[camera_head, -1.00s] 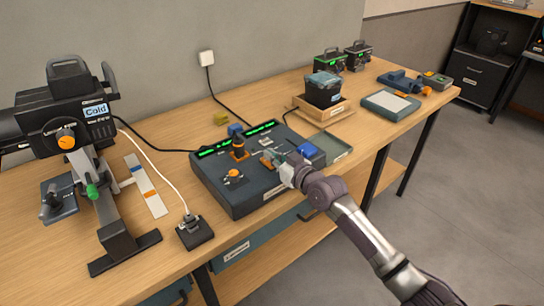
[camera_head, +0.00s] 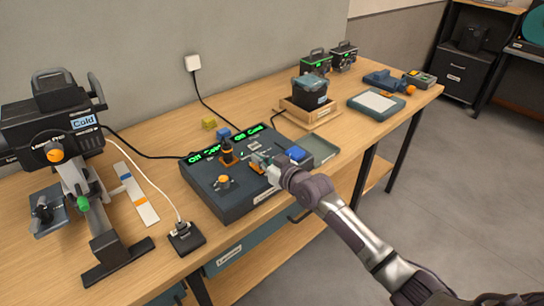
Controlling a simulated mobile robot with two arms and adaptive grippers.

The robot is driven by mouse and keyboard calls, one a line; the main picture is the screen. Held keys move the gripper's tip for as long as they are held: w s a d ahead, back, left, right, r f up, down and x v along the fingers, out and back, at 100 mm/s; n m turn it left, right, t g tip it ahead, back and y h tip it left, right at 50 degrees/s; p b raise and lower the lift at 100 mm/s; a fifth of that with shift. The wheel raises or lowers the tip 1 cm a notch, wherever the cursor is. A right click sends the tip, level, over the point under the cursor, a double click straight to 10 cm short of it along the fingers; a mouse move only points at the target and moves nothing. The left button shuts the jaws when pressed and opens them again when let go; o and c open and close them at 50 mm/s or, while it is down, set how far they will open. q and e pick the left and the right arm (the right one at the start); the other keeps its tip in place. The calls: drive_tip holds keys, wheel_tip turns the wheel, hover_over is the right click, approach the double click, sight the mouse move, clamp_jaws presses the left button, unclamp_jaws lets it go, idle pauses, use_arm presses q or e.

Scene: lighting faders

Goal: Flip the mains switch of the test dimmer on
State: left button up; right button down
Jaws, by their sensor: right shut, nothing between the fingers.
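The test dimmer (camera_head: 240,205) is a dark box on the wooden bench, with a green lit display (camera_head: 250,132) along its back edge. The display text is only partly legible; "Off" and "Cold" seem to show. An orange knob (camera_head: 222,183) is at its left front, and a black lever with an orange base (camera_head: 228,153) stands behind it. A small orange part (camera_head: 257,168) lies beside my right gripper (camera_head: 262,163); I cannot tell if it is the mains switch or if they touch. My right gripper is shut and empty, low over the panel. My left gripper is out of view.
A lamp fixture (camera_head: 45,125) stands at the left. A black plug box (camera_head: 186,238) with a white cable is left of the dimmer. A wooden tray (camera_head: 305,117) with a dark box (camera_head: 310,93) is behind right.

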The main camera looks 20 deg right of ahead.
drive_tip(key=r+p, duration=0.1)
drive_tip(key=r, duration=0.1)
drive_tip(key=r+p, duration=0.2)
drive_tip(key=shift+w+a+r, duration=0.1)
drive_tip(key=shift+w+r, duration=0.05)
drive_tip(key=shift+w, duration=0.05)
drive_tip(key=shift+s+d+f+b, duration=0.2)
drive_tip(key=shift+s+b, duration=0.2)
drive_tip(key=shift+s, duration=0.15)
drive_tip(key=shift+s+d+f+b, duration=0.2)
drive_tip(key=shift+s+b, duration=0.2)
drive_tip(key=shift+s, duration=0.15)
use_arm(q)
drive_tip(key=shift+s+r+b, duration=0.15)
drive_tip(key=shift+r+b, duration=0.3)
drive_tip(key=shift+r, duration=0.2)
use_arm(e)
drive_tip(key=r+v, duration=0.1)
drive_tip(key=v, duration=0.6)
drive_tip(key=shift+s+r, duration=0.15)
drive_tip(key=shift+r, duration=0.25)
